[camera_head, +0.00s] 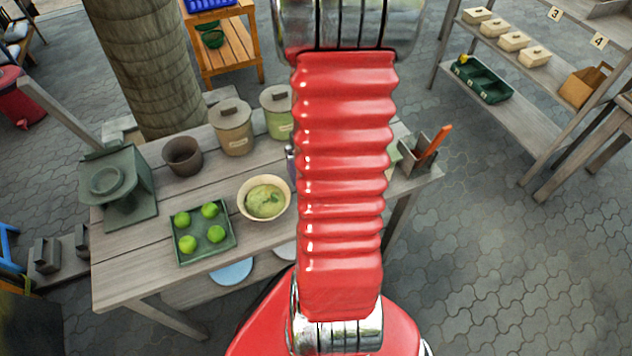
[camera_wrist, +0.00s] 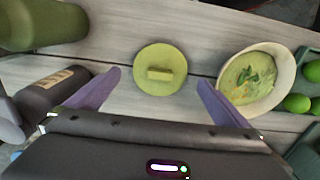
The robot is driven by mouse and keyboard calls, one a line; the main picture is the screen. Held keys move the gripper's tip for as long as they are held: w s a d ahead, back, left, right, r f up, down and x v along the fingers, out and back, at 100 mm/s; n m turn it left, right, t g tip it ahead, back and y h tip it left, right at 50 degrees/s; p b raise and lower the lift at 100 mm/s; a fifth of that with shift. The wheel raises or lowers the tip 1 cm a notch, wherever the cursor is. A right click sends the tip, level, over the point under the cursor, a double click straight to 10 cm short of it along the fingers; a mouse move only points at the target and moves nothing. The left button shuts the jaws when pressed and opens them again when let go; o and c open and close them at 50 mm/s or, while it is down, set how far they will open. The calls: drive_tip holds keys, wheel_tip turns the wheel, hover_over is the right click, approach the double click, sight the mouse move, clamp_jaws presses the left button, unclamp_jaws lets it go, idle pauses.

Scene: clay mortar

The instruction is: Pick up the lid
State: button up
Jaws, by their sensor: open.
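The lid (camera_wrist: 174,84) is a round yellow-green disc with a block-shaped knob on top. In the wrist view it is on the grey plank table, top centre, and I cannot tell whether anything is under it. My gripper (camera_wrist: 158,77) is open, with one purple finger on each side of the lid in the picture. No contact with the lid shows, and its height above the lid is unclear. In the head view my red arm hides the middle of the table, and neither the lid nor my gripper can be made out.
A cream bowl of green food (camera_wrist: 247,80) stands right of the lid, close to the right finger. A dark labelled bottle (camera_wrist: 50,88) lies left, by the left finger. A green canister (camera_wrist: 42,24) is at upper left. A tray of limes (camera_head: 189,252) is beyond the bowl.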

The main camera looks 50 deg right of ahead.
drive_tip(key=shift+f, duration=1.7)
drive_tip(key=shift+w, duration=0.1)
drive_tip(key=c, duration=1.1)
